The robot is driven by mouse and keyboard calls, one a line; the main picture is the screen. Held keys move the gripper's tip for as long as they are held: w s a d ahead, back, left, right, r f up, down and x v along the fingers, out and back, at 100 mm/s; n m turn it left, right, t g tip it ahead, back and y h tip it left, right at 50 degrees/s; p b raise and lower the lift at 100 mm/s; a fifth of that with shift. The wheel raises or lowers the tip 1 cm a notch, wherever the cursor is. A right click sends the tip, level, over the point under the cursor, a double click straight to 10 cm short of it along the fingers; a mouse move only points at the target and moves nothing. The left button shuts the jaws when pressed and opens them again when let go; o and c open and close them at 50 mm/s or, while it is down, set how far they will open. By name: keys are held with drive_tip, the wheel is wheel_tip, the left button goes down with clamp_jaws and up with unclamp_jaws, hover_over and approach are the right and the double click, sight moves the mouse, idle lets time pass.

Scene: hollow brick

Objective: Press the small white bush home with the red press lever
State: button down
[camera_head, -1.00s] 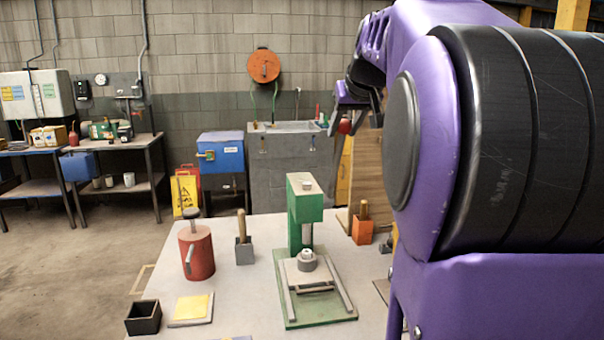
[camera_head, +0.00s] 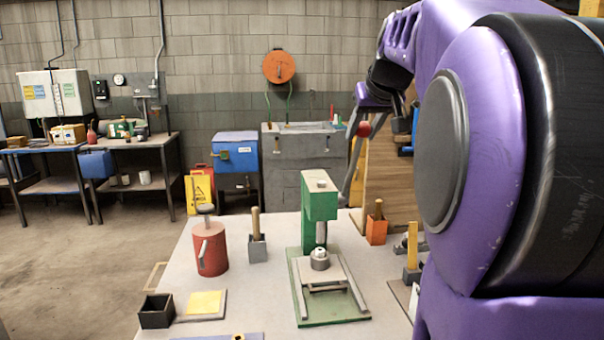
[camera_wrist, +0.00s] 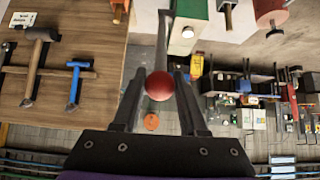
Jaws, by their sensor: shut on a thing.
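The small white bush (camera_head: 320,252) sits upright on a grey round seat (camera_head: 320,262) on the green press (camera_head: 320,200), below its ram. The press lever (camera_head: 354,165) slants up and to the right from the press head, with a red ball knob (camera_head: 365,129) at its top. My gripper (camera_head: 372,108) is up at that knob. In the wrist view my gripper (camera_wrist: 159,74) has its two fingers on either side of the red knob (camera_wrist: 158,86), shut on it, and the grey lever runs away behind it. The bush cannot be made out in the wrist view.
On the table stand a red can (camera_head: 210,250), a grey block with a wooden handle (camera_head: 257,247), an orange block (camera_head: 376,230), a black box (camera_head: 156,311) and a yellow pad (camera_head: 205,302). A wooden tool board with hammers (camera_wrist: 75,50) is left in the wrist view.

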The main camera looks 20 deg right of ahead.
drive_tip(key=shift+s+a+f, duration=0.2)
drive_tip(key=shift+s+f, duration=0.35)
drive_tip(key=shift+s, duration=0.15)
drive_tip(key=shift+s+a+f, duration=0.15)
drive_tip(key=shift+s+f, duration=0.4)
drive_tip(key=shift+s, duration=0.25)
drive_tip(key=shift+s+a+f, duration=0.2)
drive_tip(key=shift+s+f, duration=0.75)
drive_tip(key=shift+s+a+f, duration=0.2)
drive_tip(key=shift+s+f, duration=0.75)
